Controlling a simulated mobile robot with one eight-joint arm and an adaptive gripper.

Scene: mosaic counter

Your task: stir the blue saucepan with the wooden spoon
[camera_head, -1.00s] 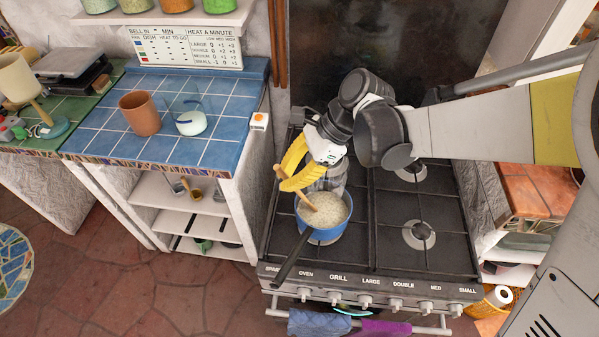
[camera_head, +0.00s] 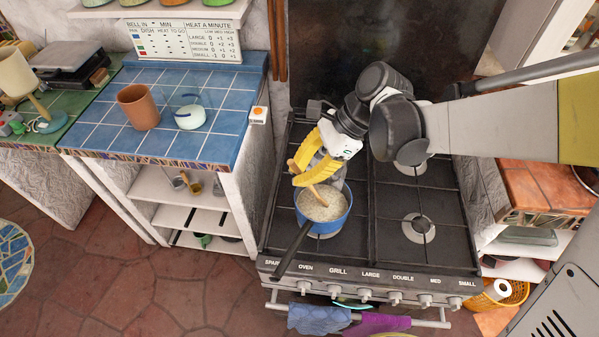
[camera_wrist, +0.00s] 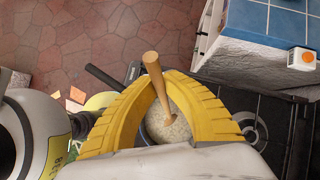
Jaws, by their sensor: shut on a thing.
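The blue saucepan (camera_head: 325,226) stands on the front left burner of the stove, its black handle towards the front left. It holds a pale, grainy filling (camera_head: 322,206), which also shows between my fingers in the wrist view (camera_wrist: 180,131). My gripper (camera_head: 309,171), with yellow ribbed fingers, is above the pan's far left side. It is shut on the wooden spoon (camera_head: 306,187). In the wrist view the spoon (camera_wrist: 154,75) slants between the fingers, its lower end at the filling. How deep the tip goes is hidden.
The stove (camera_head: 400,255) has a rail with blue and purple cloths in front. A blue-tiled counter (camera_head: 100,120) at left carries a terracotta cup (camera_head: 138,107) and a glass jar (camera_head: 189,116). The other burners are empty.

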